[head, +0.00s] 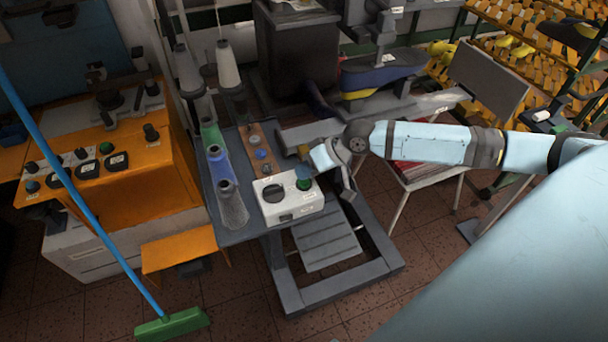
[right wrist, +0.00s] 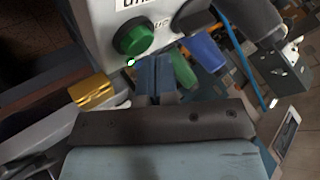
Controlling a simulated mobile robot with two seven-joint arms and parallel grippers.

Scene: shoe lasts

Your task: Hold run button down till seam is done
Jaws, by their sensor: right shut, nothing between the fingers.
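The run button appears to be the green round button (head: 304,184) on a white control box (head: 288,207). In the right wrist view the green button (right wrist: 133,38) stands out from the box face, with a small lit lamp (right wrist: 130,62) beside it. My right gripper (head: 307,171) is at the button's far edge in the head view. In the right wrist view its blue fingers (right wrist: 155,68) are shut, with nothing between them, just below and right of the button. I cannot tell whether they touch it. My left gripper is not in view.
A black knob (head: 273,193) sits left of the button. Thread cones (head: 233,203) stand left of the box on the grey table. An orange machine (head: 130,160) is at left, and a blue-and-yellow shoe (head: 378,75) is on the machine behind. A broom (head: 172,325) leans in front.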

